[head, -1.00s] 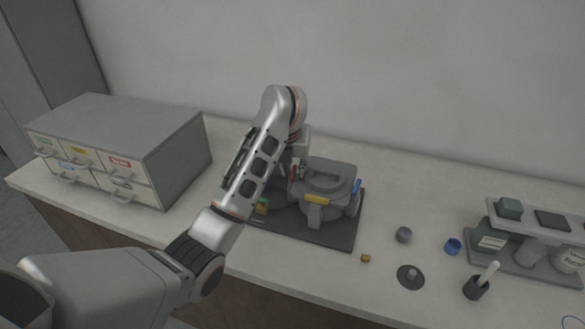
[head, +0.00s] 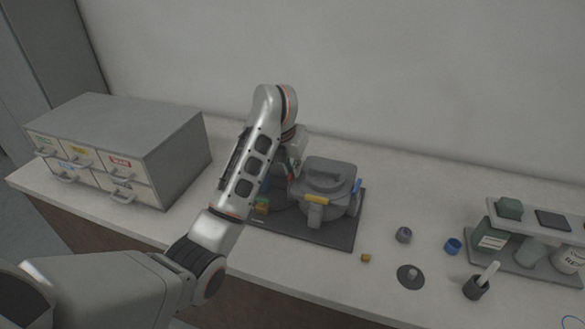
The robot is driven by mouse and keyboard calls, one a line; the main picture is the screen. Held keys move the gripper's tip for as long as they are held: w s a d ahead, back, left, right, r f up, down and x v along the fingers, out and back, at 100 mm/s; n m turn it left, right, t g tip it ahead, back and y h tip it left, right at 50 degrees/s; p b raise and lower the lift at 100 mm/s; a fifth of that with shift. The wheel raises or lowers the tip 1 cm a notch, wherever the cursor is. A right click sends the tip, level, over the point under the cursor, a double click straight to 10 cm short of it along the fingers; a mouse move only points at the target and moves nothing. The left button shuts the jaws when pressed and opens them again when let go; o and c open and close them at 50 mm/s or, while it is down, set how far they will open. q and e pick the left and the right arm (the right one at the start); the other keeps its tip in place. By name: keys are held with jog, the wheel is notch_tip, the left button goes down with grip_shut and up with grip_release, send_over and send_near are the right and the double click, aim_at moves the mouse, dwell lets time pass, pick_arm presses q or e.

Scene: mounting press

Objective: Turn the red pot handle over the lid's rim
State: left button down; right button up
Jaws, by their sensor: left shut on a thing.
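The grey pot (head: 325,207) of the press stands on a dark mat, with its round grey lid (head: 326,176) on top. A yellow handle (head: 316,199) is at its front and a blue handle (head: 356,187) at its right. The red pot handle (head: 290,182) shows as a small red patch at the lid's left edge. My left gripper (head: 293,172) is at this handle, shut on it; its fingers are small and partly hidden by my arm. Whether the red handle lies over the rim cannot be told. My right gripper is not in view.
A drawer cabinet (head: 150,143) stands at the left. Right of the dark mat (head: 340,238) lie a small yellow cube (head: 366,258), a grey knob (head: 404,235), a blue ring (head: 452,247) and a dark disc (head: 404,279). A rack (head: 540,268) with jars stands farther right.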

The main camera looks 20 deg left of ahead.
pick_arm(q)
jog(key=m, duration=0.2)
jog(key=m+h, duration=0.1)
jog(key=m, duration=0.1)
jog(key=shift+a+h, duration=0.2)
jog(key=shift+h, duration=0.1)
jog(key=m+g+h, duration=0.1)
jog(key=m, duration=0.3)
jog(key=m+g, duration=0.1)
jog(key=m, duration=0.2)
jog(key=m+g+h, duration=0.1)
jog(key=m, duration=0.3)
jog(key=shift+w+a+m+g+h, duration=0.25)
jog(key=shift+w+m+g+h, duration=0.05)
jog(key=shift+w+g, duration=0.1)
jog(key=c, duration=2.2)
grip_release()
jog(key=shift+o, duration=0.2)
